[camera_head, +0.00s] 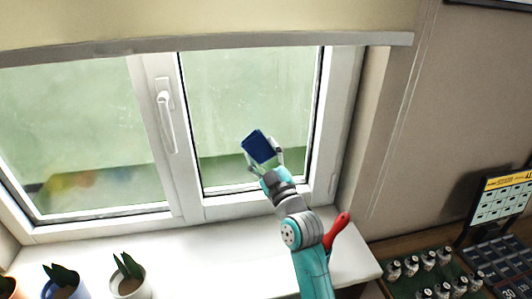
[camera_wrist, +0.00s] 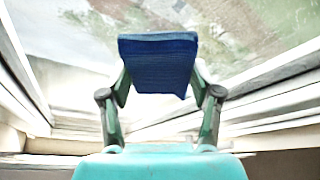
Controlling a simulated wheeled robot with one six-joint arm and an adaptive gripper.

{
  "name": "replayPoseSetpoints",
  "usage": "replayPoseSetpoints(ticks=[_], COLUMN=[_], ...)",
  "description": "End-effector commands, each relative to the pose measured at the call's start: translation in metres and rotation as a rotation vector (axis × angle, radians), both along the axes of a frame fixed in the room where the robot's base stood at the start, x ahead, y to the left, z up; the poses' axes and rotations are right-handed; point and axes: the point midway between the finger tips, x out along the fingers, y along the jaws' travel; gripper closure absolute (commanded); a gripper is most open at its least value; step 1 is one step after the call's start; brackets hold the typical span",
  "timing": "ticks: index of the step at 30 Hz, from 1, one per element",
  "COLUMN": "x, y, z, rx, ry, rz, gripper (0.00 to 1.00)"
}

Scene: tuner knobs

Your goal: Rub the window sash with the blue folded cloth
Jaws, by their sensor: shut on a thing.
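My gripper (camera_head: 264,160) is shut on the blue folded cloth (camera_head: 258,147) and holds it up in front of the right-hand window pane. In the wrist view the cloth (camera_wrist: 158,64) sits between the two fingers, with the glass behind it. I cannot tell whether the cloth touches the glass. The window sash (camera_head: 192,150) is a white frame around the right pane (camera_head: 225,95), with my arm in front of its lower right part. A white handle (camera_head: 167,120) sits on the upright between the two panes.
Potted plants (camera_head: 130,280) stand on the white sill (camera_head: 210,255) at the left. A red-handled thing (camera_head: 337,230) stands beside my arm. At the right are a rack of knobs (camera_head: 430,268) and a yellow-topped calendar (camera_head: 503,205). A blind (camera_head: 220,42) hangs above the panes.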

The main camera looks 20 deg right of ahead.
Motion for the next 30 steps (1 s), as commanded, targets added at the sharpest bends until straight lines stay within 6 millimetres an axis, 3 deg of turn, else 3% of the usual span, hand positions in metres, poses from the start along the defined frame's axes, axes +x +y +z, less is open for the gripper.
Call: replayPoseSetpoints(ticks=[12,25,30], x=[0.009,0.009,-0.002], y=[0.031,0.034,0.037], z=[-0.001,-0.001,-0.001], rx=[-0.001,0.0,-0.001], ry=[0.003,0.003,0.003], rz=[0.003,0.001,0.001], gripper=[0.92,0.92,0.92])
